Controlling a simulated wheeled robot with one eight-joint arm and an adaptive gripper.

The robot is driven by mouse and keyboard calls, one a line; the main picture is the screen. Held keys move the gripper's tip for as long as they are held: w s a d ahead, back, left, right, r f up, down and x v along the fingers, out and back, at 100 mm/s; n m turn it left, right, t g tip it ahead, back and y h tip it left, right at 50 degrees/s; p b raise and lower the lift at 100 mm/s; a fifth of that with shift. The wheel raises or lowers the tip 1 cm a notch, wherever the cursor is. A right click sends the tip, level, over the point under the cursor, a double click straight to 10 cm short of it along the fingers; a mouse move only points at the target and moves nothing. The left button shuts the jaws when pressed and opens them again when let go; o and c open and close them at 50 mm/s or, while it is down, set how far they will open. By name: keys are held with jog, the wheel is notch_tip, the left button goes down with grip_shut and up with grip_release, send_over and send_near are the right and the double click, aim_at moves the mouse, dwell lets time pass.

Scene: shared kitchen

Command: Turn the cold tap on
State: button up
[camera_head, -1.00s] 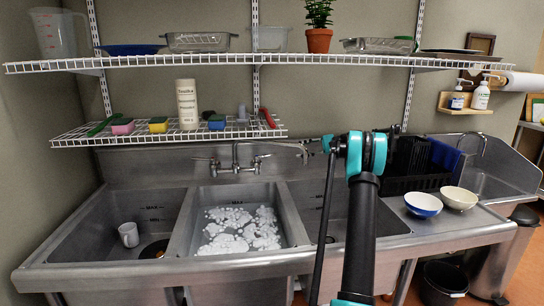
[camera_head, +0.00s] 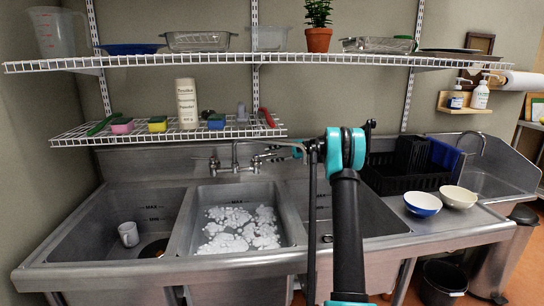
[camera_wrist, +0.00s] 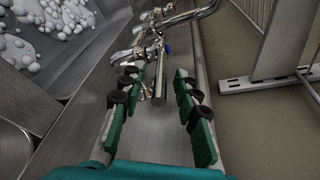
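The chrome tap (camera_head: 235,160) is mounted on the back wall of the sink, above the foamy middle basin, with a lever on each side. The right-hand lever (camera_head: 257,162) is the one nearest my gripper (camera_head: 272,155). In the wrist view, the tap's near valve and lever (camera_wrist: 157,72), with a small blue mark, stand just beyond and partly between my fingertips. My gripper (camera_wrist: 157,88) is open there, green fingers apart, with nothing visibly clamped. I cannot tell whether a finger touches the metal. No running water is visible.
A wire shelf (camera_head: 170,133) with sponges and a bottle hangs above the tap. Foam (camera_head: 240,228) fills the middle basin. A mug (camera_head: 128,234) lies in the left basin. A black dish rack (camera_head: 405,170) and two bowls (camera_head: 458,197) stand to the right.

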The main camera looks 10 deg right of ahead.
grip_shut()
jog(key=shift+s, duration=0.1)
dwell(0.4)
jog(key=shift+s+a+m+t+h, duration=0.1)
jog(key=shift+s+m+t+h, duration=0.35)
jog(key=shift+m+t, duration=0.4)
jog(key=shift+s+a+m+t+h, duration=0.1)
jog(key=shift+s+m+t+h, duration=0.3)
jog(key=shift+m+t, duration=0.5)
jog(key=shift+s+a+m+t+h, duration=0.1)
jog(key=shift+s+m+t+h, duration=0.35)
jog(key=shift+t, duration=0.7)
grip_release()
